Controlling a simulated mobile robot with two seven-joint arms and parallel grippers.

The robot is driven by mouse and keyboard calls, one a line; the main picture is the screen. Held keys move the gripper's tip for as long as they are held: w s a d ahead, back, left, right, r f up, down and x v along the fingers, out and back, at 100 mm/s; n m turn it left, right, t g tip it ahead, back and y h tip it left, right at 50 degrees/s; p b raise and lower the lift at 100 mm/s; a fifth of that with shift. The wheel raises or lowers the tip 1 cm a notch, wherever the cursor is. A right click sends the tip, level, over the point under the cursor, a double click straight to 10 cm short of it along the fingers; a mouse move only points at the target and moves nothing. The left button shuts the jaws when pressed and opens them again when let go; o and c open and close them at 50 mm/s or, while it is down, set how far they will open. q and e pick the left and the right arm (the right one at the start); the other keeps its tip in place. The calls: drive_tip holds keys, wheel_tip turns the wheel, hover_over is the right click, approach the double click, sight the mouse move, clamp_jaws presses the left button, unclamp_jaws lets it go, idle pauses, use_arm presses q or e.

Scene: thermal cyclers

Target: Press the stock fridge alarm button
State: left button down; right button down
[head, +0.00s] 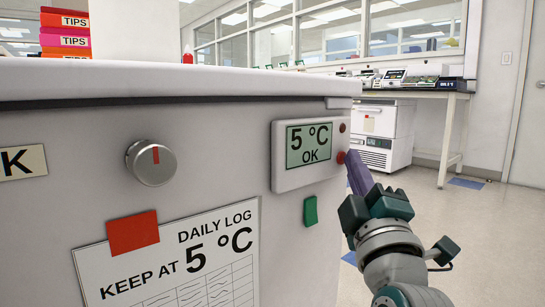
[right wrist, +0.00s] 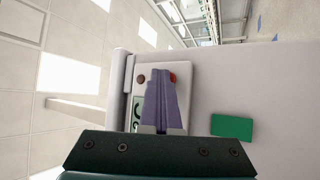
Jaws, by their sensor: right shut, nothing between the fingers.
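The stock fridge (head: 220,190) fills the left of the head view. Its display panel (head: 282,180) reads "5 °C OK". On the panel's right edge are a red round button (head: 341,157) and, above it, a dark brownish-red round spot (head: 343,127). My right gripper (head: 351,160) has purple fingers, shut and empty, with the tips right beside the red button. I cannot tell if they touch. In the right wrist view, the shut fingers (right wrist: 160,75) cover part of the panel; the red button (right wrist: 173,78) shows partly at their side, the dark spot (right wrist: 141,79) opposite. My left gripper is out of view.
The fridge front bears a knob (head: 151,162), a red magnet (head: 133,233), a green magnet (head: 310,210) and a daily log sheet (head: 190,270). Tip boxes (head: 65,35) stand on top. Open floor (head: 480,230) lies right, with a bench (head: 440,95) behind.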

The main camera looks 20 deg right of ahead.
drive_tip(key=shift+s+d+p, duration=0.25)
drive_tip(key=shift+s+p, duration=0.4)
drive_tip(key=shift+s, duration=0.1)
drive_tip(key=s+p, duration=0.1)
drive_tip(key=s+d+p, duration=0.1)
drive_tip(key=s, duration=0.1)
drive_tip(key=s+d+p, duration=0.1)
drive_tip(key=shift+s, duration=0.3)
drive_tip(key=shift+r, duration=0.1)
idle(0.4)
